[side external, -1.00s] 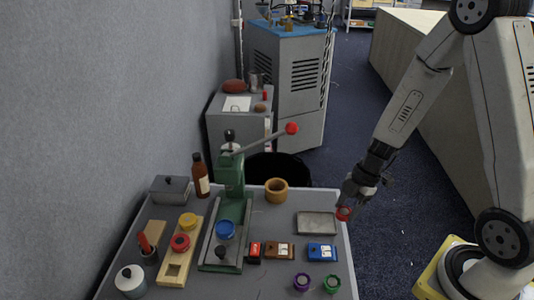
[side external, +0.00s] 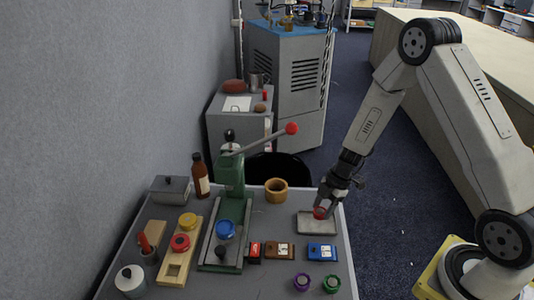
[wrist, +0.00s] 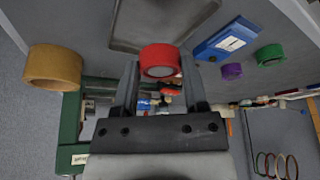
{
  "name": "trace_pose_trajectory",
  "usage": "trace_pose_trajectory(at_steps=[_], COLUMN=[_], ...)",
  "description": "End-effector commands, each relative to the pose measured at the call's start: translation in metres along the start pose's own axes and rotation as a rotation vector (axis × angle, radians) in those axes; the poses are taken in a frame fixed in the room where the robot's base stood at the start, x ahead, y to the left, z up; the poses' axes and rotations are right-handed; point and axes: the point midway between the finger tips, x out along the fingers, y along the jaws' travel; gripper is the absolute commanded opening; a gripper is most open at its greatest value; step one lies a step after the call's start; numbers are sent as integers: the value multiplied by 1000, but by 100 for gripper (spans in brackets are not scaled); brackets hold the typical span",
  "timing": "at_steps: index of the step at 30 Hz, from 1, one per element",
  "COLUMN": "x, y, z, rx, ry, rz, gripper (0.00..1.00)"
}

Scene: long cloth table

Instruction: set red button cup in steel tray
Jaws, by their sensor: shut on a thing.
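The red button cup (side external: 320,213) is between the fingers of my gripper (side external: 324,208), which is shut on it. In the wrist view the red cup (wrist: 160,59) sits between the two fingertips. The steel tray (side external: 318,229) is a shallow grey rectangle at the right side of the table. The cup shows over the tray in the side view, low down; whether it touches the tray floor I cannot tell. In the wrist view part of the tray (wrist: 125,42) shows just beyond the cup.
A wooden ring (side external: 276,190) stands behind and left of the tray. A blue box (side external: 322,253) lies in front of it, with purple (side external: 301,282) and green (side external: 332,284) cups nearer. A green lever press (side external: 232,180) stands left. Another red cup (side external: 180,242) sits on a wooden block.

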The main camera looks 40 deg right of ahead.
Motion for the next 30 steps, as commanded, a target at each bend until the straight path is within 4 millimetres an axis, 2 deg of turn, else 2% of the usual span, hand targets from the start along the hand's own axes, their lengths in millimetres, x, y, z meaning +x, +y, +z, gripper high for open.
trace_pose_trajectory(at_steps=[7,18,30], x=[5,33,35], y=[4,5,5], z=[2,13,14], rx=[0,1,0], ry=[0,-1,0], rz=[0,0,0], gripper=[0,0,0])
